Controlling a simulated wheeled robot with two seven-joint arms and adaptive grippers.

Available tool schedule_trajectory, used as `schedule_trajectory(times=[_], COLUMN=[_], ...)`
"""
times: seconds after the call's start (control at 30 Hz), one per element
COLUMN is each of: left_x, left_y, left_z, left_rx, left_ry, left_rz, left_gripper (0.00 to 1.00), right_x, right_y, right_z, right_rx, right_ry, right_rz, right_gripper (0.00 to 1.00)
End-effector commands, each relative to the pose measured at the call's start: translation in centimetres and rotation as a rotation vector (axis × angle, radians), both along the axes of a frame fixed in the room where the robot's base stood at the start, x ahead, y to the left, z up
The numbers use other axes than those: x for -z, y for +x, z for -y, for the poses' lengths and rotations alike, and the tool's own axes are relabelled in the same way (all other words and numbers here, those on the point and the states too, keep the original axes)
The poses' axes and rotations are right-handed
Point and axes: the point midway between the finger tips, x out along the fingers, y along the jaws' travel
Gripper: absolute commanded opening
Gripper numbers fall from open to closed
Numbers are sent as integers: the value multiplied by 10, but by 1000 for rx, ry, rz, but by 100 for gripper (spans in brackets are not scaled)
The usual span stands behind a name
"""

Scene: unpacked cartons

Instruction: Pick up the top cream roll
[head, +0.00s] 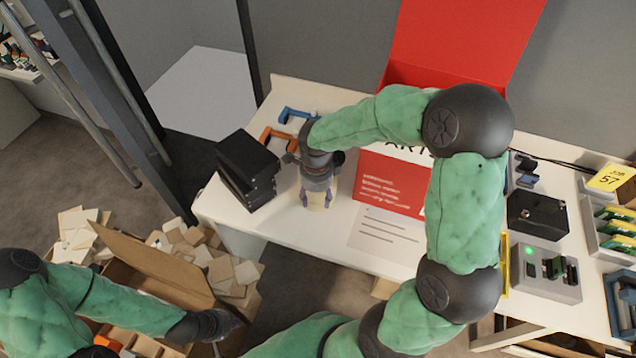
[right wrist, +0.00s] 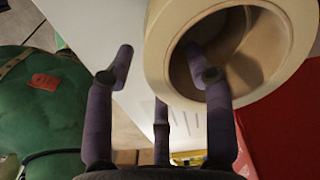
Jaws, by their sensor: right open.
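A cream roll (head: 316,200) stands on the white table, mostly hidden under my right gripper (head: 318,185) in the head view. In the right wrist view the cream roll (right wrist: 158,50) is large, with its round rim and open hollow facing the camera. My right gripper (right wrist: 160,62) is open, with purple fingers. One finger shows left of the rim and another overlaps the rim and hollow; I cannot tell whether they touch it. Whether another roll lies beneath is hidden. My left gripper (head: 215,325) is low at the left, beside a carton; its jaws are not clear.
A stack of black boxes (head: 247,170) stands left of the roll. Orange (head: 275,135) and blue (head: 295,114) clamp-like pieces lie behind. A red box (head: 440,60) stands at the back. An open carton (head: 150,270) is on the floor at the left.

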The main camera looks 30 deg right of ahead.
Motion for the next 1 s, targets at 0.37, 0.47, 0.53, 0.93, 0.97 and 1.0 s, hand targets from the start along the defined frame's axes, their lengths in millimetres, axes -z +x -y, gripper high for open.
schedule_trajectory(times=[0.37,0.47,0.53,0.93,0.97,1.0], left_x=[-1,0,-1,-12,-13,-16], left_y=[0,0,0,0,0,0], left_z=[0,0,0,0,0,0], left_rx=[0,0,0,0,0,0], left_ry=[0,0,0,0,0,0], left_rz=[0,0,0,0,0,0], left_gripper=[0,0,0,0,0,0], right_x=[-1,-1,-1,-30,-34,-41], right_y=[0,0,0,1,1,-2], right_z=[0,0,0,0,0,-2], right_rx=[0,0,0,1,1,0], right_ry=[0,0,-1,-1,-1,0], right_rz=[1,1,1,4,4,5], right_gripper=[0,0,0,0,0,0])
